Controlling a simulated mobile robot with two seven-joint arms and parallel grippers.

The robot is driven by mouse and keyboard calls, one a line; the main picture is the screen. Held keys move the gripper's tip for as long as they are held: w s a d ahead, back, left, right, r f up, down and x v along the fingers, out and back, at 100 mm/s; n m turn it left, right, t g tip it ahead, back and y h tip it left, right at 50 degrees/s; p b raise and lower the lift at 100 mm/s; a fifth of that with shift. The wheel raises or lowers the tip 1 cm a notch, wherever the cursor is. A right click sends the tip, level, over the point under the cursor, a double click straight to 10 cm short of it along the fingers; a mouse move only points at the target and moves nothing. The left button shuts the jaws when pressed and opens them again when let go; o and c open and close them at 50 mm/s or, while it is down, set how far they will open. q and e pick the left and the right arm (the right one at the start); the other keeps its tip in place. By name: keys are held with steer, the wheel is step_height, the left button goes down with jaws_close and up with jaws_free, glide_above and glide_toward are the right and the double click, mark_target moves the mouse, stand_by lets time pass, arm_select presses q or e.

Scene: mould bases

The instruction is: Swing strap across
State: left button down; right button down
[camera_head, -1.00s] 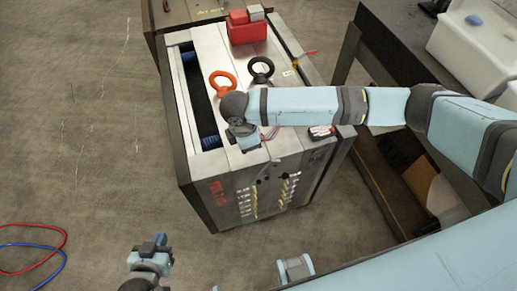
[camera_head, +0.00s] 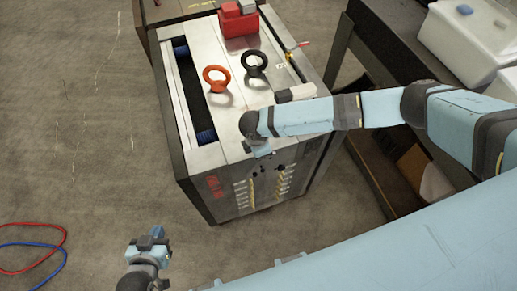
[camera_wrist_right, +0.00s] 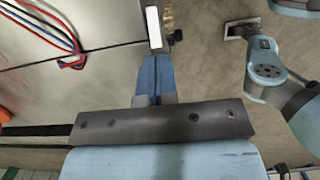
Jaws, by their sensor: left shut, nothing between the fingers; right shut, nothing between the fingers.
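The grey steel mould base (camera_head: 205,158) stands upright on the floor, with a dark gap along its top left. I cannot make out the strap for certain. A small pale bar (camera_wrist_right: 153,27) lies just beyond the fingertips in the right wrist view and may be it. My right gripper (camera_head: 258,150) is at the mould's front top edge, with blue fingers shut together; they also show in the right wrist view (camera_wrist_right: 154,76). Whether they touch the bar is unclear. My left gripper (camera_head: 152,240) is shut and empty over the floor at the bottom left.
An orange lifting eye (camera_head: 216,78) and a black lifting eye (camera_head: 254,65) stand on the mould top. A red box (camera_head: 239,19) is behind them. A pale block (camera_head: 297,93) lies beside my right arm. Red and blue hoses (camera_wrist_right: 58,30) show in the right wrist view.

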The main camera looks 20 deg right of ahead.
steer(key=shift+d, duration=0.1)
steer(key=shift+d+f+y, duration=0.25)
steer(key=shift+d+y, duration=0.55)
steer(key=shift+d, duration=0.15)
arm_select(q)
steer(key=shift+s+r, duration=0.1)
steer(key=shift+r, duration=0.05)
arm_select(e)
steer(key=shift+a, duration=0.1)
